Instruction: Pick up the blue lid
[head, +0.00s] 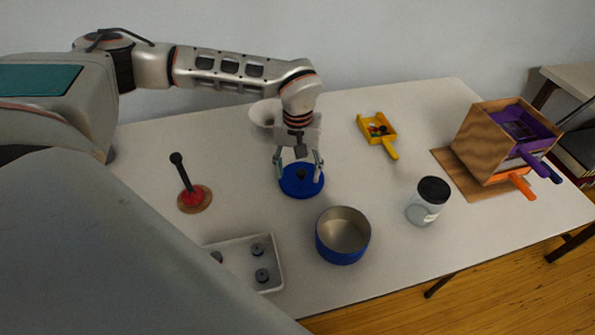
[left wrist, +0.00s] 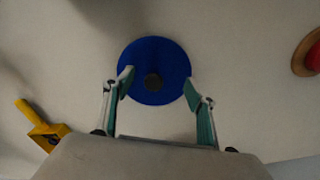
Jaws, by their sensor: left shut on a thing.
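The blue lid (head: 300,190) is a round disc with a dark knob, at the middle of the table behind the blue pot (head: 343,250). The pot stands open and empty. My left gripper (head: 299,178) points down over the lid, its fingers wide apart at opposite sides of the rim and shut on it. In the left wrist view the lid (left wrist: 155,55) shows between the fingertips (left wrist: 158,84), with its knob uncovered. I cannot tell whether the lid touches the table. My right gripper is not in view.
A white bowl (head: 263,113) stands behind the gripper. A yellow scoop (head: 378,135) lies to the right, with a black-lidded jar (head: 428,203) and a wooden drawer box (head: 490,140) beyond. A red-based post (head: 190,190) and a white tray (head: 277,276) are at left and front.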

